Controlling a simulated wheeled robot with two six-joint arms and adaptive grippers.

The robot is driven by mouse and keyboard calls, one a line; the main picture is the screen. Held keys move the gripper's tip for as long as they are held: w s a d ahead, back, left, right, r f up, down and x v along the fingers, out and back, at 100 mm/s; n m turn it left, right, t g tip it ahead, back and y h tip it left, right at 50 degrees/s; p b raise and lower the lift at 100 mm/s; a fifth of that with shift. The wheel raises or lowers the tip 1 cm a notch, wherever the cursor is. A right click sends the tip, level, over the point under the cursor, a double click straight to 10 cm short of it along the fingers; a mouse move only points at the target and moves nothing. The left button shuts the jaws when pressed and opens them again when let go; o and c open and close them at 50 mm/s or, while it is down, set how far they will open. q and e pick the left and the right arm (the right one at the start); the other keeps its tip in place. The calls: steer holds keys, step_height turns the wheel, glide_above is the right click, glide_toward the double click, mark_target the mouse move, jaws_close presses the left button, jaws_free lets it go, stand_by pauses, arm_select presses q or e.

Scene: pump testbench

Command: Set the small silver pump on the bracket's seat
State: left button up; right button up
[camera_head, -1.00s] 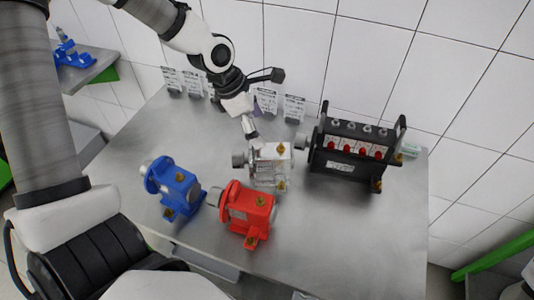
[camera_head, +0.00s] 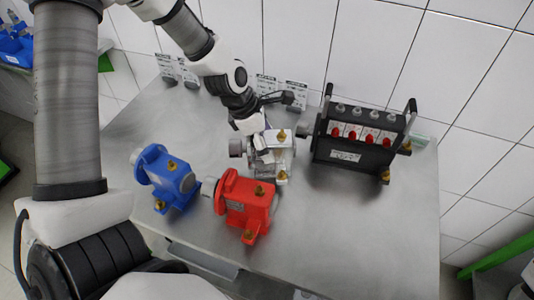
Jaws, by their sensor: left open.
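The small silver pump (camera_head: 282,153) stands in the middle of the metal table, with brass fittings on top and a grey round end at its left. My left gripper (camera_head: 265,147) comes down from behind over the pump's left part. It is open, with its fingers at the pump body; whether they touch it I cannot tell. The gripper hides part of the pump. I cannot make out a separate bracket or its seat with certainty.
A red pump (camera_head: 245,204) stands just in front of the silver one, and a blue pump (camera_head: 168,177) is to the left. A black frame with red parts (camera_head: 355,142) stands close on the right. Label cards (camera_head: 293,94) line the back. The table's front right (camera_head: 370,235) is clear.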

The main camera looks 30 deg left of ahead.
arm_select(q)
steer(key=shift+s+r, duration=0.1)
jaws_close()
